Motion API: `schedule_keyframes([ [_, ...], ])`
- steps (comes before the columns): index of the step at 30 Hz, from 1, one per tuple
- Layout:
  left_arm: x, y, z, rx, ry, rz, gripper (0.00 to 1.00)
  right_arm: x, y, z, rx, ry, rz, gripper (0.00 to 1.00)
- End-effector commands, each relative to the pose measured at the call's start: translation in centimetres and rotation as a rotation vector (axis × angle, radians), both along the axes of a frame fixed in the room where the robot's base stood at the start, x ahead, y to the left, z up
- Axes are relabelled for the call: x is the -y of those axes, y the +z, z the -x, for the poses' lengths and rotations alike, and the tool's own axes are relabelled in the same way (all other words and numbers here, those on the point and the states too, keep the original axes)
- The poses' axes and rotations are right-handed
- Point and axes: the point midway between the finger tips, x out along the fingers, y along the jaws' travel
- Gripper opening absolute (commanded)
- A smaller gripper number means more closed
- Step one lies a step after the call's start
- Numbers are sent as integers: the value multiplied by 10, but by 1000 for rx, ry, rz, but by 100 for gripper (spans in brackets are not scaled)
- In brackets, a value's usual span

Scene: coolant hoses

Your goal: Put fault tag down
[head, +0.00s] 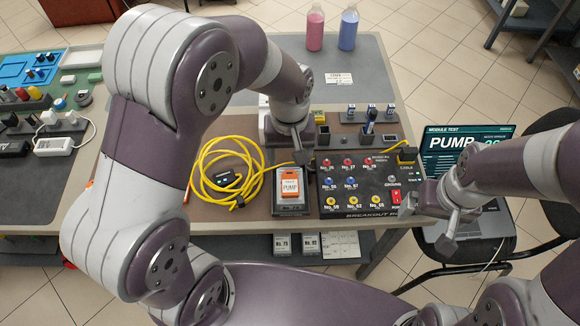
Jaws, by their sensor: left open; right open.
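An orange and white tag reading PUMP (290,186) lies on top of a dark grey module (291,206) on the brown mat. My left gripper (296,155) is open just above and behind the tag, apart from it as far as I can see. Its fingers point down and hold nothing visible. My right gripper (430,225) is open and empty at the right, by the front right corner of the breakout box (345,200).
A coiled yellow cable (203,180) lies left of the module. A rack with a dark blue tool (369,122) stands behind the breakout box. A laptop (465,150) sits on a chair at the right. Pink (315,30) and blue (348,30) bottles stand at the back.

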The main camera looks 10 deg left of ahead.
Motion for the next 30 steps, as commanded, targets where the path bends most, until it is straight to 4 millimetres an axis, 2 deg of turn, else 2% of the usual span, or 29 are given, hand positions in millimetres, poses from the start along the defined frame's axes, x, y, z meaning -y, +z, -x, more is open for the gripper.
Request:
schedule_keyframes([
  [2, -1, 9, 0, 2, -1, 0, 69, 0, 0, 0, 0, 0, 0, 95],
  [5, -14, 17, 10, 16, -40, 3, 69, 0, 0, 0, 0, 0, 0, 95],
  [10, -57, 21, 55, 81, -203, -3, 69, 0, 0, 0, 0, 0, 0, 95],
  [12, -67, 21, 71, 101, -255, -10, 69, 0, 0, 0, 0, 0, 0, 95],
  [15, -73, 20, 82, 116, -295, -17, 69, 0, 0, 0, 0, 0, 0, 95],
  [30, -74, 19, 84, 116, -303, -18, 69, 0, 0, 0, 0, 0, 0, 95],
])
